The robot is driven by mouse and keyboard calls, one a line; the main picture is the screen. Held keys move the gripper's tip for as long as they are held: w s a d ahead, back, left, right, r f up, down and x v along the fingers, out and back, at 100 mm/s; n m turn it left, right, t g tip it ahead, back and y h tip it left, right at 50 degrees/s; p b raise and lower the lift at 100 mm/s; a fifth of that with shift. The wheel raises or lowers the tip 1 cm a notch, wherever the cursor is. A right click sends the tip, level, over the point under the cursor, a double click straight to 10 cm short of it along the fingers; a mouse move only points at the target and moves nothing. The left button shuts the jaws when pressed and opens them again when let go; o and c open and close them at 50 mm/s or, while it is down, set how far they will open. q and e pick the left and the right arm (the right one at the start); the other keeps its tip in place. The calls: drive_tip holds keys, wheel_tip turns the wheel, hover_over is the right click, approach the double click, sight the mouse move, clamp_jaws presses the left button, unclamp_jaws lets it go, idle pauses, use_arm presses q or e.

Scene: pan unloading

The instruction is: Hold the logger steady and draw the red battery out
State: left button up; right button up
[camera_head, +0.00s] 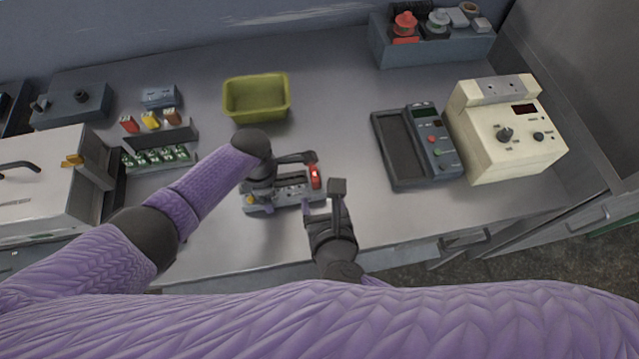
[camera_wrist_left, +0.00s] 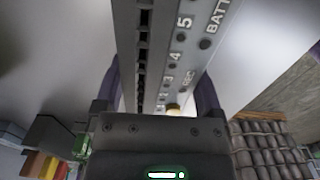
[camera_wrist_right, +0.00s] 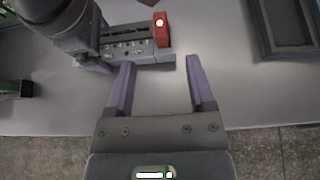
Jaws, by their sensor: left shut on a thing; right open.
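The logger (camera_head: 288,193) is a grey box on the bench in front of me. It also shows in the left wrist view (camera_wrist_left: 180,60), with printed numbers along it, and in the right wrist view (camera_wrist_right: 128,48). The red battery (camera_head: 315,177) sits at the logger's right end. It stands at that end in the right wrist view (camera_wrist_right: 160,30). My left gripper (camera_wrist_left: 160,105) is shut on the logger's body; its fingers lie on either side. My right gripper (camera_wrist_right: 160,75) is open and empty, just on the near side of the logger's right end, apart from the battery.
A yellow-green bin (camera_head: 257,98) stands behind the logger. A dark tray with a handheld meter (camera_head: 432,145) and a cream instrument (camera_head: 508,130) are at the right. A rack with coloured blocks (camera_head: 160,140) is at the left. Bare bench lies between the logger and the meter.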

sight(315, 177)
drive_tip(key=x, duration=0.9)
drive_tip(key=shift+w, duration=0.25)
clamp_jaws()
